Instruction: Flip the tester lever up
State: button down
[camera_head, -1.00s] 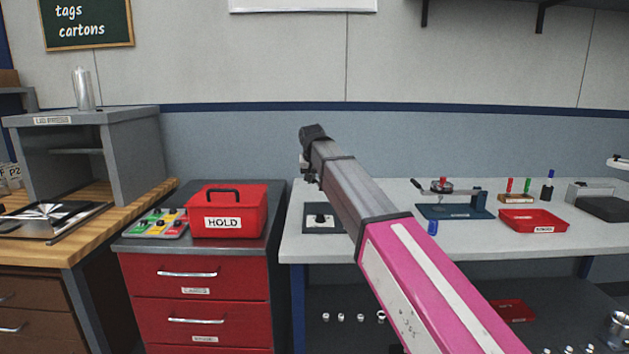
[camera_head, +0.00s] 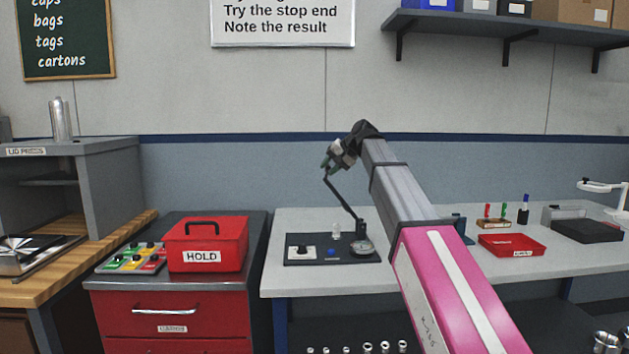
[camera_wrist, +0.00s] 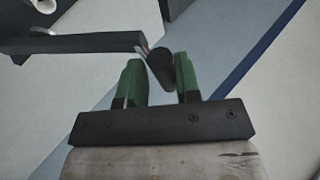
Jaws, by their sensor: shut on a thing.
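The tester has a dark base (camera_head: 310,254) on the grey bench, with a white panel and black knob at left, a blue button and a round gauge (camera_head: 364,247) at right. Its thin black lever (camera_head: 343,200) slants up and left from a pivot by the gauge. My gripper (camera_head: 328,166) is above the tester at the lever's raised end. In the wrist view the lever's dark bar (camera_wrist: 75,44) comes in from the left. Its black round handle (camera_wrist: 160,66) is between the green fingers of my gripper (camera_wrist: 162,78), which is shut on it.
A red HOLD box (camera_head: 206,244) and a button panel (camera_head: 133,258) stand on the red cabinet at left. A red tray (camera_head: 511,245) and a marker stand (camera_head: 494,222) are on the bench at right. A shelf (camera_head: 500,24) hangs above.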

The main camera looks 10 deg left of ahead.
jog(key=w+d+r+m+y, duration=0.1)
jog(key=w+d+y, duration=0.1)
jog(key=d, duration=0.6)
jog(key=w+d+r+m+y, duration=0.1)
jog(key=d+y, duration=0.3)
jog(key=d, duration=0.5)
jog(key=shift+w+d+r+y, duration=0.15)
jog(key=shift+w+d+y, duration=0.2)
jog(key=shift+w, duration=0.25)
jog(key=c, duration=0.9)
grip_release()
jog(key=shift+a, duration=0.1)
jog(key=shift+c, duration=0.2)
jog(key=shift+g, duration=0.3)
jog(key=v, duration=1.1)
